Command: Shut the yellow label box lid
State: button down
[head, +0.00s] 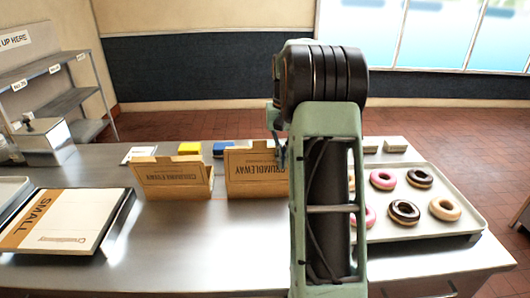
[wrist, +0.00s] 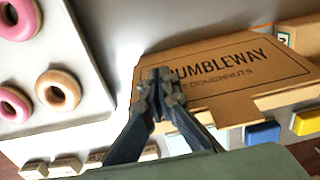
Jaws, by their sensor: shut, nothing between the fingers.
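Two cardboard boxes stand side by side on the metal counter in the head view, the left box (head: 175,180) and the right box (head: 250,172). Each shows a raised printed panel. A yellow block (head: 190,148) sits behind the left box and a blue block (head: 221,149) behind the right one. I cannot make out a yellow label on either box. My gripper (wrist: 162,78) is shut and empty over the right box's printed panel (wrist: 235,70); I cannot tell if it touches. In the head view my arm hides most of the gripper and part of the right box.
A tray (head: 470,222) of doughnuts lies to the right of the boxes. A flat "SMALL" box (head: 65,220) lies at the left, with a metal container (head: 45,140) behind it. Several small pale blocks (head: 395,144) stand along the far edge. The counter before the boxes is clear.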

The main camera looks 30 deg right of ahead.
jog(key=w+p, duration=0.1)
jog(key=w+d+p, duration=0.1)
jog(key=w+p, duration=0.1)
jog(key=p, duration=0.1)
jog(key=shift+w+d, duration=0.3)
jog(key=shift+d, duration=0.05)
dwell(0.4)
jog(key=shift+r, duration=0.15)
dwell(0.4)
notch_tip(320, 180, up, 6)
jog(key=p, duration=0.5)
jog(key=shift+p, duration=0.35)
jog(key=shift+a, duration=0.1)
